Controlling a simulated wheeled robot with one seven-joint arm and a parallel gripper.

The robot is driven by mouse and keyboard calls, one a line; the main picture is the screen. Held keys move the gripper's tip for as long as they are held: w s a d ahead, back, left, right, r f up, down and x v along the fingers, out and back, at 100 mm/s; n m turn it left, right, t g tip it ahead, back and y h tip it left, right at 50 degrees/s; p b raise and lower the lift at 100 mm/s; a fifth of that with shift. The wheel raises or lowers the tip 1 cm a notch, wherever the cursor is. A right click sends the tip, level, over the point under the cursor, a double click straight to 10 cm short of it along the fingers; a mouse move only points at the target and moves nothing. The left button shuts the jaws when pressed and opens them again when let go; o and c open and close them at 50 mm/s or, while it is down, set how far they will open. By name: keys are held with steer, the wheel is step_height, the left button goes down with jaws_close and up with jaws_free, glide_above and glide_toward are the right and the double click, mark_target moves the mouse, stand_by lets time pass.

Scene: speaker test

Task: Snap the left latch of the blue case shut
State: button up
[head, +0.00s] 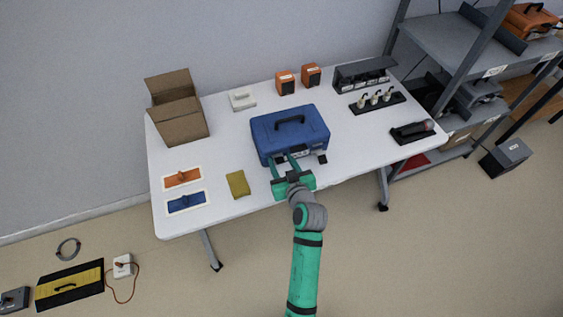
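The blue case (275,134) lies on the white table with its lid down and a dark handle (290,121) on top. Its front side faces my arm. A dark latch (322,159) shows at the right of the front and seems to stick out. The left latch is hidden or too small to tell apart behind my gripper. My green gripper (283,160) is at the left part of the case's front, its two fingers apart and pointing at the case. I cannot tell whether the fingers touch it.
The white table (350,155) also bears an open cardboard box (180,122), a yellow cloth or pad (237,184), orange and blue items on pale mats at left, and two orange boxes (286,83) behind. A grey shelf (450,45) stands at right.

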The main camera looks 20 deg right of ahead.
steer(key=shift+s, duration=0.1)
steer(key=v, duration=1)
steer(key=shift+s+r, duration=0.2)
steer(key=shift+s, duration=0.05)
